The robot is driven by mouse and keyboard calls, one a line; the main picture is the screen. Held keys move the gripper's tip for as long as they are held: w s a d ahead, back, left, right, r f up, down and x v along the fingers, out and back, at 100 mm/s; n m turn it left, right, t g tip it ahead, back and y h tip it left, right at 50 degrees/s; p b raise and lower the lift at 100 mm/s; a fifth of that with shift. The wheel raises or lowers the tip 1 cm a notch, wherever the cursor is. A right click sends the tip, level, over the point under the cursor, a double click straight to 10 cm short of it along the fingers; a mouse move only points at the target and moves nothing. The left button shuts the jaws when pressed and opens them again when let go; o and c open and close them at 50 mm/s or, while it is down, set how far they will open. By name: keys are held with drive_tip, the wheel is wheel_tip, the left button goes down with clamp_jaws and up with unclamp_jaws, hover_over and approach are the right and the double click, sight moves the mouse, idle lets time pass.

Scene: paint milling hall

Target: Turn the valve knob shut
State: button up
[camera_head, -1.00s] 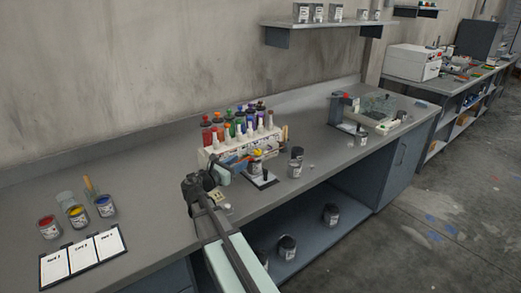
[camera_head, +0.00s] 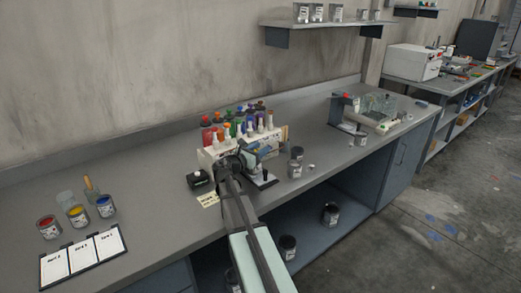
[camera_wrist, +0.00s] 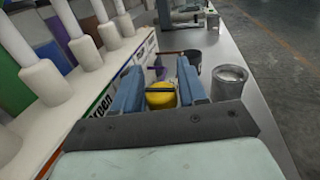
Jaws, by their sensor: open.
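A round yellow knob (camera_wrist: 160,97) shows in the wrist view, with a thin dark bar crossing it. I take it to be the valve knob. My gripper (camera_wrist: 159,72) is open, and its two blue fingers stand to the left and right of the knob with gaps visible. I cannot tell how far beyond the fingertips the knob lies. In the head view my gripper (camera_head: 252,152) is above a small stand with a black base (camera_head: 264,180), and my arm hides most of the knob there.
A white rack (camera_head: 209,158) with colored bottles and white-capped bottles stands close on the left. Metal cans (camera_head: 295,170) stand to the right, near the bench's front edge; one open can (camera_wrist: 229,82) shows in the wrist view. A small black box (camera_head: 200,179) sits left of my arm.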

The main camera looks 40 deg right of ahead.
drive_tip(key=shift+d, duration=0.3)
drive_tip(key=c, duration=0.7)
drive_tip(key=shift+w+m+g, duration=0.15)
drive_tip(key=shift+m+g, duration=0.15)
drive_tip(key=shift+g, duration=0.1)
drive_tip(key=shift+s+m+g, duration=0.2)
drive_tip(key=shift+m+g, duration=0.3)
drive_tip(key=shift+g, duration=0.3)
drive_tip(key=o, duration=0.7)
